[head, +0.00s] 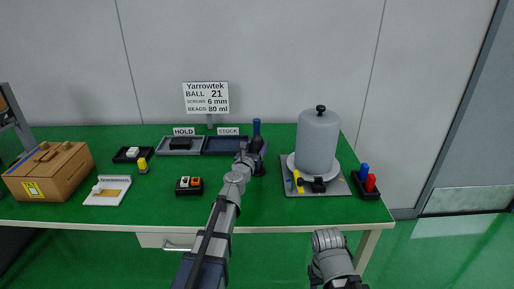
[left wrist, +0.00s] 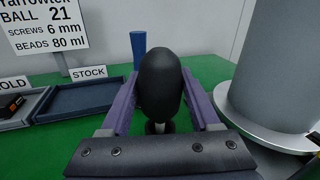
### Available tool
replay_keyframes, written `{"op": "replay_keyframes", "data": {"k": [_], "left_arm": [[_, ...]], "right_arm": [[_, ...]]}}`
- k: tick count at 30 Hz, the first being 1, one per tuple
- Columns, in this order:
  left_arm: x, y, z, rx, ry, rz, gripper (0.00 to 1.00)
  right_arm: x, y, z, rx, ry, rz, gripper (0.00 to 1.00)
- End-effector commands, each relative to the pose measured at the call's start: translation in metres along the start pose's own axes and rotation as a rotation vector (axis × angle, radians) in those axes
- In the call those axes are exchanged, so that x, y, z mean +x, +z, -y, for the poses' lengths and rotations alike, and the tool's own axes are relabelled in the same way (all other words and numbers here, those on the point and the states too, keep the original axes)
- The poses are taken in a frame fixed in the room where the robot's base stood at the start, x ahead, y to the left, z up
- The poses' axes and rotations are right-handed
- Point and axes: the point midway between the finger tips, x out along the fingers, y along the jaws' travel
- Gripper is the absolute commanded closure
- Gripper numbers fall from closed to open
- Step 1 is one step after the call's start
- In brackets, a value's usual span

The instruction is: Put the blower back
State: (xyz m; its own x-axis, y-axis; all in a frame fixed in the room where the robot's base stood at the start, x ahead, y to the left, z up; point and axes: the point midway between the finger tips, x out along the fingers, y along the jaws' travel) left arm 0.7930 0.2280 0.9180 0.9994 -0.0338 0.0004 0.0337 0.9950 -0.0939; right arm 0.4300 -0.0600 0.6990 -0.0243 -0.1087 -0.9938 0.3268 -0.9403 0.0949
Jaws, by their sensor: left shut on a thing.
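The blower shows as a black rounded bulb (left wrist: 160,78) between the purple-grey fingers of my left gripper (left wrist: 160,100) in the left wrist view. My left gripper (head: 255,156) is shut on it at the back middle of the green table. In the head view the dark bulb (head: 257,143) is small and partly hidden by my gripper. It looks upright; I cannot tell whether its base touches the table. A blue cylinder (left wrist: 138,48) shows just behind it, also in the head view (head: 257,127). My right arm shows at the bottom, but its gripper is not visible.
The STOCK tray (head: 222,146) and HOLD tray (head: 172,151) lie left of the blower. A grey bell jar (head: 318,140) on a plate stands to the right, with red and blue pieces (head: 370,184) beyond.

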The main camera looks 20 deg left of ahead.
Motion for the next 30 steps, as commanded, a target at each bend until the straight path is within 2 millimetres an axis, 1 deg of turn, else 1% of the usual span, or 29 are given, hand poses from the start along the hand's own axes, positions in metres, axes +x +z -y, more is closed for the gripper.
{"op": "replay_keyframes", "data": {"k": [1, 2, 9, 10, 17, 22, 26, 30], "left_arm": [[0.0, -0.004, 0.0, 0.0, 0.0, 0.0, 0.82], [0.0, -0.003, 0.0, 0.0, 0.0, 0.0, 0.36], [0.0, -0.002, 0.0, 0.0, 0.0, 0.0, 0.09], [0.0, -0.002, 0.0, 0.0, 0.0, 0.0, 0.07], [0.0, -0.002, 0.0, 0.0, 0.0, 0.0, 0.07], [0.0, 0.003, 0.0, 0.0, 0.0, 0.0, 0.07], [-0.017, 0.001, 0.0, 0.0, 0.001, 0.0, 0.07], [-0.041, 0.001, 0.0, 0.0, 0.001, 0.0, 0.07]], "right_arm": [[0.004, 0.0, 0.0, 0.0, 0.0, 0.0, 0.5], [0.003, 0.0, 0.0, 0.0, 0.0, 0.0, 0.5], [0.002, 0.0, 0.0, 0.0, 0.0, 0.0, 0.5], [0.002, 0.0, 0.0, 0.0, 0.0, 0.0, 0.5], [0.002, 0.0, 0.0, 0.0, 0.0, 0.0, 0.5], [-0.003, 0.0, 0.0, 0.0, 0.0, 0.0, 0.5], [-0.001, 0.0, 0.0, 0.0, 0.0, 0.0, 0.5], [-0.001, 0.0, 0.0, 0.0, 0.0, 0.0, 0.5]]}}
